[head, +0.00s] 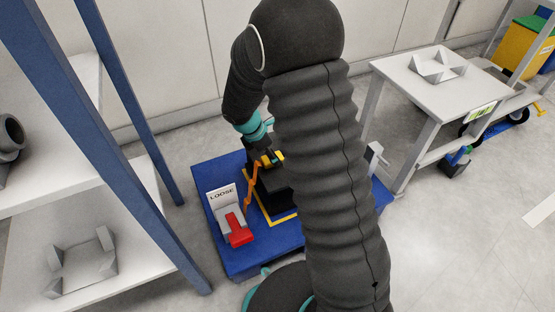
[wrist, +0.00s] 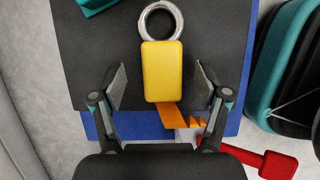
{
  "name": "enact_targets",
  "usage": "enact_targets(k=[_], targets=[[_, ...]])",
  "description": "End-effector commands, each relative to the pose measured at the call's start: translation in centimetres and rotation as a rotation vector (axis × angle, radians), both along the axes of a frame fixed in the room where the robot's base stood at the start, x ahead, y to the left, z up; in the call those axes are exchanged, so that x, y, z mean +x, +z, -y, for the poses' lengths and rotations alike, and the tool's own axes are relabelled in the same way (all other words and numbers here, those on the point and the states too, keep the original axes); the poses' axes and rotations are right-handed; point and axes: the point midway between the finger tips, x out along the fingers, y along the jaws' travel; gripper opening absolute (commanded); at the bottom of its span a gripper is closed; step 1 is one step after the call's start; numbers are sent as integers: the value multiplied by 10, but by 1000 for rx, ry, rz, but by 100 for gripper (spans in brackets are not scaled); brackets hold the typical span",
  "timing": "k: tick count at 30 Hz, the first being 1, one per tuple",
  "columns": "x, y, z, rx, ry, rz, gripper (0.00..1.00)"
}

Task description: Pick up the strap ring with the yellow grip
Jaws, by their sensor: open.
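The strap ring (wrist: 160,12) is a silver metal loop joined to a yellow grip (wrist: 162,72), seen at the top middle of the wrist view. An orange strap (wrist: 174,116) runs from the grip's lower end. Ring and grip lie over a dark surface (wrist: 90,40). My gripper (wrist: 161,86) is open, with one finger on each side of the yellow grip and visible gaps between. In the head view a bit of yellow (head: 279,156) shows beside my arm, and the orange strap (head: 252,185) hangs down; my arm hides the rest.
A blue platform (head: 245,262) carries a sign reading LOOSE (head: 221,197) and a red lever (head: 238,231); a red part (wrist: 278,165) also shows in the wrist view. A shelf with blue posts (head: 150,200) stands left, a white table (head: 410,85) right. Open floor (head: 450,250) lies at lower right.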

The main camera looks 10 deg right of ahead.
Motion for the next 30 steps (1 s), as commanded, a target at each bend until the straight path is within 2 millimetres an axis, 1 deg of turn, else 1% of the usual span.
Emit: enact_targets(k=[1, 3, 9, 10, 11, 12, 14, 15, 17, 18, 26, 30], targets=[[0, -8, 2, -1, -1, -3, 75], [0, -11, 4, 1, 0, -1, 75], [1, -11, 4, 1, 0, 1, 75], [1, -11, 4, 1, 1, 0, 70], [1, -11, 4, 1, 1, 0, 62], [1, -11, 4, 1, 1, 0, 52], [1, -11, 4, 1, 1, -1, 38], [1, -11, 4, 0, 1, 0, 28], [1, -11, 4, 0, 1, 0, 12], [1, -11, 4, 0, 1, 0, 9], [1, -10, 4, 0, 1, 0, 9], [1, -3, 4, 0, 0, 1, 9]])
